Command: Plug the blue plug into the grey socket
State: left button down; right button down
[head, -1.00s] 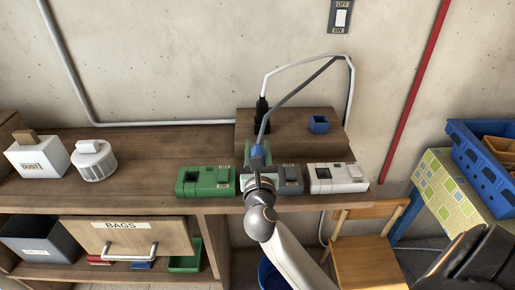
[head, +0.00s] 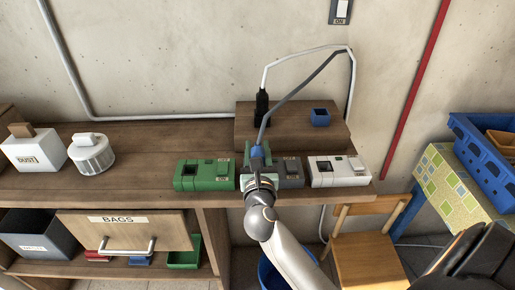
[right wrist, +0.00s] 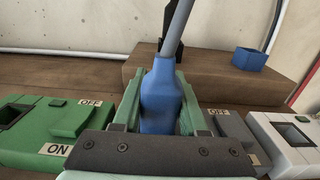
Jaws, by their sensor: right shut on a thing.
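The blue plug (head: 258,153) with its grey cable is between the fingers of my right gripper (head: 258,160). In the right wrist view the plug (right wrist: 160,97) stands upright between the two green fingers (right wrist: 158,118), which are shut on it. The grey socket (head: 290,173) is on the bench between the green and white ones. Its switch end shows just right of my gripper, also in the right wrist view (right wrist: 228,127). Its opening is hidden behind my gripper, so I cannot tell whether the plug tip is in it. My left gripper is not in view.
A green socket box (head: 204,175) is close on the left and a white one (head: 338,172) on the right. Behind is a raised wooden block (head: 285,138) with a black plug (head: 261,106) and a small blue open box (head: 320,118). The cable arches above the block.

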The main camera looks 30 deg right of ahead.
jog(key=shift+c, duration=1.8)
grip_release()
